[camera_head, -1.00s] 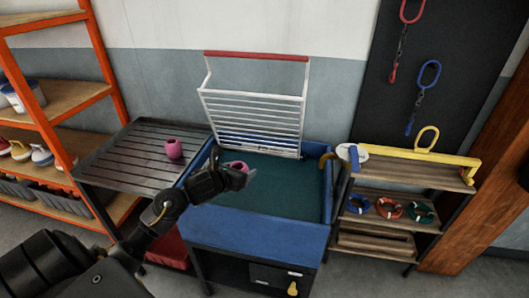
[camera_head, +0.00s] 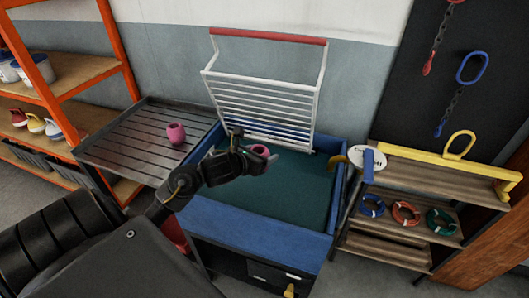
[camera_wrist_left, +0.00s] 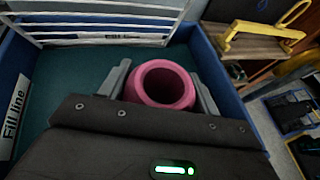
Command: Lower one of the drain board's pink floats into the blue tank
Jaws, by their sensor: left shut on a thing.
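My left gripper (camera_head: 256,158) is shut on a pink float (camera_wrist_left: 163,85), which also shows in the head view (camera_head: 260,151). It holds the float over the blue tank (camera_head: 262,226); the float's open round end faces the wrist camera. The tank's dark green inside (camera_head: 295,190) shows below and around the float. I cannot tell how high the float is above it. A second pink float (camera_head: 176,133) stands on the grey slatted drain board (camera_head: 125,140) left of the tank. My right gripper is not in view.
A white rack with a red bar (camera_head: 268,37) stands at the tank's back edge. A wooden shelf (camera_head: 425,178) with coloured rings stands to the right, orange shelving (camera_head: 120,50) to the left.

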